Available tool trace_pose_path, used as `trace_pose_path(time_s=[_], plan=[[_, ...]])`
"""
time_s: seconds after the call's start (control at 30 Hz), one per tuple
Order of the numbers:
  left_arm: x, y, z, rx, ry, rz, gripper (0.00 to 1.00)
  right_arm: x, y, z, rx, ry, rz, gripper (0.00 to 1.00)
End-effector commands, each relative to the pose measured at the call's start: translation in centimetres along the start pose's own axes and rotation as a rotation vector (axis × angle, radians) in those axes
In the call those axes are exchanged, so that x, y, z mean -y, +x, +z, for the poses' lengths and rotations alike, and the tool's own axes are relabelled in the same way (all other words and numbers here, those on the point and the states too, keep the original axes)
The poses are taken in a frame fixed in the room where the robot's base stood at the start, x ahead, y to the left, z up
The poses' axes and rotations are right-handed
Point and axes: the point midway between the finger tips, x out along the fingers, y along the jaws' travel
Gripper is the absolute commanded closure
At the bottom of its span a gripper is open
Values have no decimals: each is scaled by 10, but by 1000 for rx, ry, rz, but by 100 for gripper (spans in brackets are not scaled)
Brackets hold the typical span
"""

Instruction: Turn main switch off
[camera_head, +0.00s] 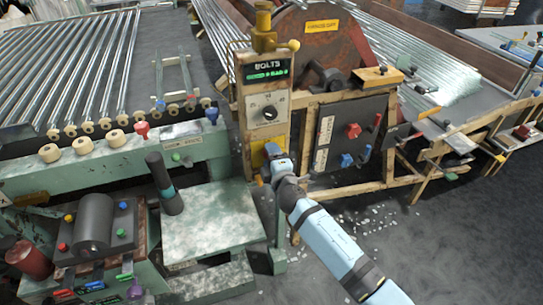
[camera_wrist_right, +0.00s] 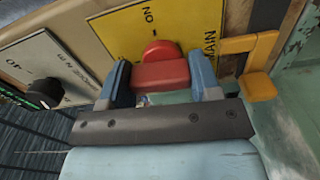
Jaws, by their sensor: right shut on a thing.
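The main switch is a red knob (camera_wrist_right: 160,73) on a yellow plate (camera_wrist_right: 200,28) marked "ON" and "MAIN" in the right wrist view. My right gripper (camera_wrist_right: 164,86) has its two blue fingers on either side of the red handle and is shut on it. In the head view the right gripper (camera_head: 268,168) is at the lower part of the wooden post, in front of the yellow plate (camera_head: 273,149). There the red knob is mostly hidden by the gripper. My left gripper is not in view.
A dial with a black knob (camera_head: 270,113) and a "VOLTS" display (camera_head: 265,70) sit above on the same post. A dark panel (camera_head: 350,133) with red and blue handles is to the right. A yellow bracket (camera_wrist_right: 258,85) stands close beside the gripper. Glass bits litter the floor.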

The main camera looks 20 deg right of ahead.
Motion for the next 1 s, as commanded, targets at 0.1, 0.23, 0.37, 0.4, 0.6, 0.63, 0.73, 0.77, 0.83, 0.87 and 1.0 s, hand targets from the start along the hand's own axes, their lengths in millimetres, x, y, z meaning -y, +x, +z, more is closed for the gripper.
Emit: trace_pose_path(time_s=[0.1,0.23,0.37,0.4,0.6,0.63,0.73,0.77,0.83,0.87,1.0], plan=[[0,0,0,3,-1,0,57,-2,1,0,1,-45,3,66],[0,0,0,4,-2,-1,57,-2,1,0,1,-76,3,66],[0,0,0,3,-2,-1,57,-2,1,0,1,-92,3,66],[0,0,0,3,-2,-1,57,-2,1,1,1,-94,3,66],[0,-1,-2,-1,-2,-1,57,-2,1,1,1,-97,4,66],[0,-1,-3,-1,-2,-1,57,-2,1,1,1,-97,4,66],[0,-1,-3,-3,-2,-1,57,-2,1,1,1,-97,4,66],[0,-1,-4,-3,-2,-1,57,-2,1,1,1,-97,4,66],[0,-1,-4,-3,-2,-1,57,-2,1,1,1,-97,4,27],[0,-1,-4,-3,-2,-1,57,-2,1,1,1,-97,4,20],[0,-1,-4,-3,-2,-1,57,-1,1,0,1,-96,2,17]])
